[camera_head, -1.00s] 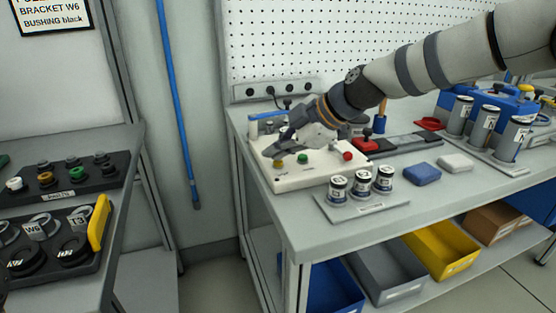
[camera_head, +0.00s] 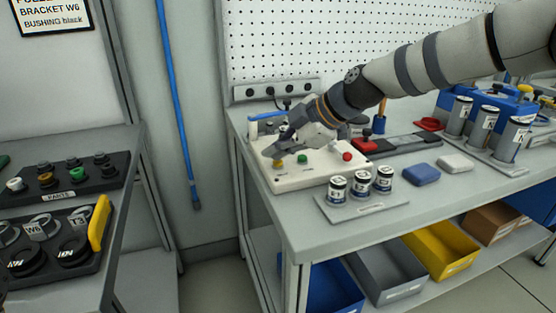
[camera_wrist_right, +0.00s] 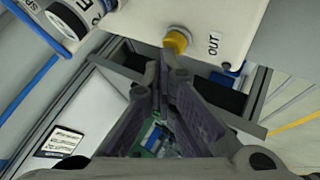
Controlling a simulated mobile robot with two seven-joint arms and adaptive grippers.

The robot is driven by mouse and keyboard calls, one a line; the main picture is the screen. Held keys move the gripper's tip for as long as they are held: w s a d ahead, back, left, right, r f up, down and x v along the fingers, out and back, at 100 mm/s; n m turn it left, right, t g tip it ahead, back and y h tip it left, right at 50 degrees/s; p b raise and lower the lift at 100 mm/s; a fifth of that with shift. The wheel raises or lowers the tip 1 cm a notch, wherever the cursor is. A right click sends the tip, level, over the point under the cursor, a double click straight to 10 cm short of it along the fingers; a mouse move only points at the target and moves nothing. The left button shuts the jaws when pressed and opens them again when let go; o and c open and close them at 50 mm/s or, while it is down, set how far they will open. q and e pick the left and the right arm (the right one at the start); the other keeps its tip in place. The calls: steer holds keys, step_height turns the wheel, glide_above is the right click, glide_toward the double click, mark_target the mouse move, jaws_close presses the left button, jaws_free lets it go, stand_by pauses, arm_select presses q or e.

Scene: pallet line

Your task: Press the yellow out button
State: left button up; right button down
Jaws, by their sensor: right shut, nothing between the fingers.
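The yellow button (camera_head: 278,163) sits at the left end of a white control box (camera_head: 310,178) on the bench. In the right wrist view the yellow button (camera_wrist_right: 177,40) is beside the printed word OUT. My right gripper (camera_head: 268,153) is shut and empty, with its fingertips right at the yellow button and partly covering it in the head view. The fingertips (camera_wrist_right: 168,62) also show close to the button in the wrist view; I cannot tell whether they touch it. My left gripper is not in view.
A green button (camera_head: 302,158) and a red button (camera_head: 347,157) are on the same box. Several labelled cans stand on a plate (camera_head: 362,209) in front of it. Blue (camera_head: 422,174) and white (camera_head: 455,162) blocks lie to the right. A second bench with trays stands left.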

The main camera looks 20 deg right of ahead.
mark_target(277, 162)
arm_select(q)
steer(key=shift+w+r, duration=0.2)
arm_select(e)
steer(key=shift+r, duration=0.55)
steer(key=shift+r+p, duration=0.55)
steer(key=shift+r, duration=2)
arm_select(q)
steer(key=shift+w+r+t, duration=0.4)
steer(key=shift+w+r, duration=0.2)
arm_select(e)
steer(key=shift+f, duration=0.1)
